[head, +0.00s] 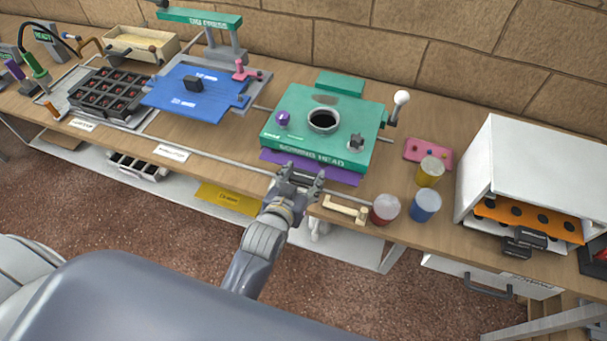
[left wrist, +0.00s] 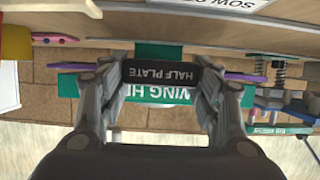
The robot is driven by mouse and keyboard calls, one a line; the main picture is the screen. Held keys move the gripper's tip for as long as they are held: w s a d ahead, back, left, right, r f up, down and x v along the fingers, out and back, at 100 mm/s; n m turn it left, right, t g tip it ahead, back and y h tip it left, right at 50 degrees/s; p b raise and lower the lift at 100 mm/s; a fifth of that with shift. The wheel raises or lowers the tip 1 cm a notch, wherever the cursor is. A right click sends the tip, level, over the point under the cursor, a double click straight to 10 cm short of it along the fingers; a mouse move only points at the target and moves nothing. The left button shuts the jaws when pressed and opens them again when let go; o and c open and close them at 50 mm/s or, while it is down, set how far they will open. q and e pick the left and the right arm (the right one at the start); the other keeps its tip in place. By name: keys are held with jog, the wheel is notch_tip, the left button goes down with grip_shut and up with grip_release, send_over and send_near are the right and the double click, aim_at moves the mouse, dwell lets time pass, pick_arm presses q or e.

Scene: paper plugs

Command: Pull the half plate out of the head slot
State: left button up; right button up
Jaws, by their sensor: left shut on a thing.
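The green sowing head (head: 285,140) stands on the bench in the middle of the head view, with a round black opening on top. The purple half plate (head: 340,175) sticks out of the slot along its front lower edge; the part inside is hidden. My left gripper (head: 299,178) is at the plate's front. In the left wrist view, the gripper (left wrist: 160,82) is shut on the plate's black handle, labelled HALF PLATE (left wrist: 158,77). The plate's purple edge (left wrist: 82,67) shows on both sides of the fingers. My right gripper is in neither view.
A small wooden piece (head: 345,209) and red, blue and yellow cups (head: 425,205) stand right of the gripper. A white cabinet (head: 540,165) is at the far right. A blue plate (head: 200,92) lies to the left. Open space lies before the bench, above a lower shelf.

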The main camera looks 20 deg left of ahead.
pick_arm(q)
jog(key=shift+s, duration=0.6)
jog(key=s+p, duration=0.5)
jog(key=s, duration=0.9)
jog(key=shift+s+a, duration=0.25)
jog(key=shift+a, duration=0.05)
dwell(2.9)
jog(key=shift+s, duration=0.35)
jog(key=shift+s+p, duration=0.4)
jog(key=shift+s, duration=0.65)
